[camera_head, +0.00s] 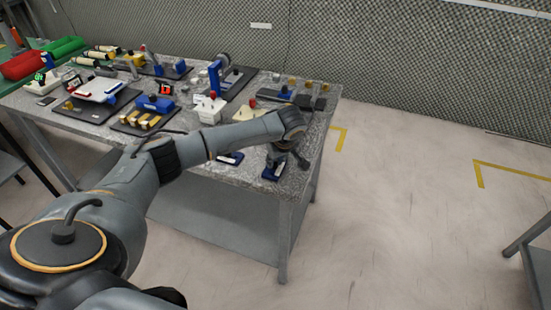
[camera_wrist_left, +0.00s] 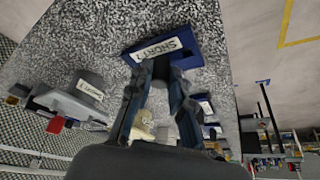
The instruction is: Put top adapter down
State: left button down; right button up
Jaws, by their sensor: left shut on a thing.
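My left gripper (camera_head: 281,163) is over the front right corner of the table (camera_head: 300,186), pointing down. In the left wrist view its fingers (camera_wrist_left: 165,77) are closed around a dark post on a blue plate with a white label reading "SHORT". This blue adapter (camera_wrist_left: 180,42) also shows below the gripper in the head view (camera_head: 270,174). It is at or just above the speckled tabletop; I cannot tell whether it touches. The fingers hide part of its post. A second blue piece with a white label (camera_head: 231,158) lies to its left. My right gripper is not in view.
Black trays with parts (camera_head: 146,115) fill the table's middle and back. A white block with a red knob (camera_head: 209,107) stands behind my forearm. The table's right edge is close to the gripper.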

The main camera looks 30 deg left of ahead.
pick_arm(q)
jog(key=shift+f, duration=0.25)
jog(key=c, duration=1.2)
grip_release()
